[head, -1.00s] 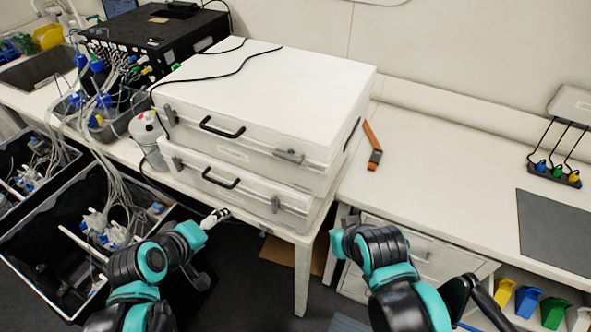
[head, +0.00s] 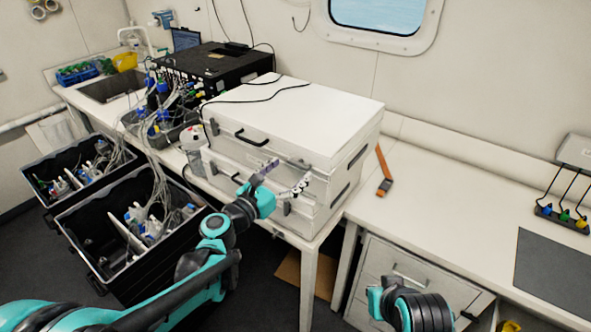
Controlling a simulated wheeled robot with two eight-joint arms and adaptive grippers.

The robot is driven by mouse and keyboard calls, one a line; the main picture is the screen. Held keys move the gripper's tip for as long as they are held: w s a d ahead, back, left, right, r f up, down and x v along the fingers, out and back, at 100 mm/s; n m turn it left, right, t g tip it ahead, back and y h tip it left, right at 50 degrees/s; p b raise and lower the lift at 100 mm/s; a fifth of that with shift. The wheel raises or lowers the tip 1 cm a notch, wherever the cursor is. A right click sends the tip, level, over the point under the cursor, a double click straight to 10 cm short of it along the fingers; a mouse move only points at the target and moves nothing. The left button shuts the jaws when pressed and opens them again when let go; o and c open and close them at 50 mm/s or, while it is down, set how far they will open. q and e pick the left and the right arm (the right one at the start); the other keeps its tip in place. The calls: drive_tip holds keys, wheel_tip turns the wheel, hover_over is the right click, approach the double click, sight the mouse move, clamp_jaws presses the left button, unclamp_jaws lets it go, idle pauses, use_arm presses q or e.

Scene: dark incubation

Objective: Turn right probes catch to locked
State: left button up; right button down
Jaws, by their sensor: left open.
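I cannot read which case is the probes one, nor the catches' exact turn. My left gripper (head: 281,178) is open and empty in front of the cases' right front, its fingers spread near these catches. Contact cannot be told. My right arm shows at the lower right, but its gripper is not visible.
Black bins (head: 75,215) with cabled probes stand at the left, near my left arm. A grey-white bottle (head: 194,150) stands left of the cases. A cable lies over the upper case. The bench right of the cases is mostly clear, with an orange-brown strap (head: 383,165).

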sight(299, 164)
use_arm(q)
drive_tip(key=shift+x, duration=1.25)
drive_tip(key=c, duration=1.2)
drive_tip(key=shift+o, duration=0.2)
